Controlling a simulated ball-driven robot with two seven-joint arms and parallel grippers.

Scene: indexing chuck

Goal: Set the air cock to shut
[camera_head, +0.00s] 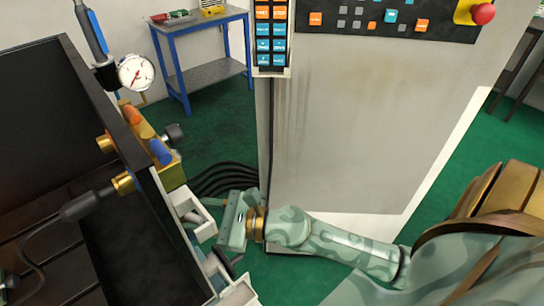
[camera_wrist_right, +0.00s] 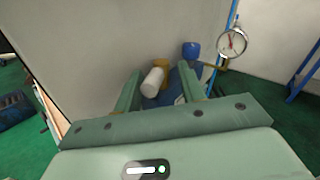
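A brass-coloured valve block (camera_head: 172,172) sits on the rim of the dark tray at the left of the head view. It carries an orange cylinder (camera_head: 131,113), a blue cylinder (camera_head: 160,151) and a dark knob (camera_head: 174,134). I cannot tell for certain which part is the air cock or how it is set. My right gripper (camera_head: 229,222) is beside the tray's pale outer brackets. In the right wrist view its fingers (camera_wrist_right: 160,92) are apart, with a pale cylinder (camera_wrist_right: 153,81) showing between or beyond them. Contact cannot be told. My left gripper is out of view.
A round gauge (camera_head: 136,72) with a blue-handled fitting (camera_head: 92,33) stands at the tray's far corner. A grey cabinet (camera_head: 350,120) with button panels rises behind my right arm. Black hoses (camera_head: 222,178) run beside it. A blue-legged bench (camera_head: 205,74) stands farther back on green floor.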

